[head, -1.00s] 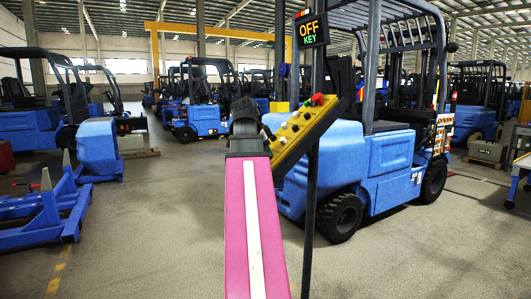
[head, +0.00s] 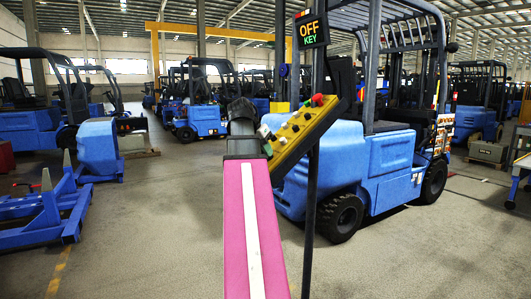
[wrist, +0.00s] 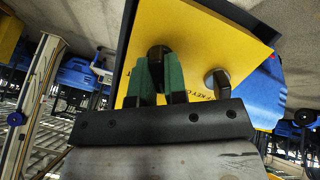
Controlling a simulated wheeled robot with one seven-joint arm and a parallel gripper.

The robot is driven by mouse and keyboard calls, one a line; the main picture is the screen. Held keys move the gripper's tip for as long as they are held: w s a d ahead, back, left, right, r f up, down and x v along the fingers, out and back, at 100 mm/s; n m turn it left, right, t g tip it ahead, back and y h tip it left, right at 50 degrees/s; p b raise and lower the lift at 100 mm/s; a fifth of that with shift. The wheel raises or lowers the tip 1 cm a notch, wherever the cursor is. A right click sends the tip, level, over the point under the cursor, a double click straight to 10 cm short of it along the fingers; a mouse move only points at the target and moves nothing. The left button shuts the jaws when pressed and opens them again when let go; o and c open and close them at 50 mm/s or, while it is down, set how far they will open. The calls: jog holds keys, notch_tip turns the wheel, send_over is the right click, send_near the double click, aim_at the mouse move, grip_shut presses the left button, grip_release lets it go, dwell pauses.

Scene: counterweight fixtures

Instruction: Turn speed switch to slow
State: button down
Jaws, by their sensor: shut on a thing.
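The yellow control panel (head: 300,132) with several knobs stands tilted on a black post right of my arm in the head view. In the wrist view the panel (wrist: 195,45) fills the upper middle. My gripper (wrist: 158,76) has green fingers closed on a black knob (wrist: 157,52) on the panel face. I cannot read a label that names this knob. A grey knob (wrist: 217,82) is beside it to the right, with partly hidden lettering near it.
A display (head: 312,28) above the panel reads OFF and KEY. A blue forklift (head: 345,170) stands close behind the panel. A blue pallet truck (head: 45,215) is at the left. Open concrete floor lies between them.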

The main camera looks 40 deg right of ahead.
jog(key=shift+n, duration=0.9)
jog(key=c, duration=1.2)
grip_release()
jog(key=shift+o, duration=0.2)
jog(key=shift+w, duration=0.1)
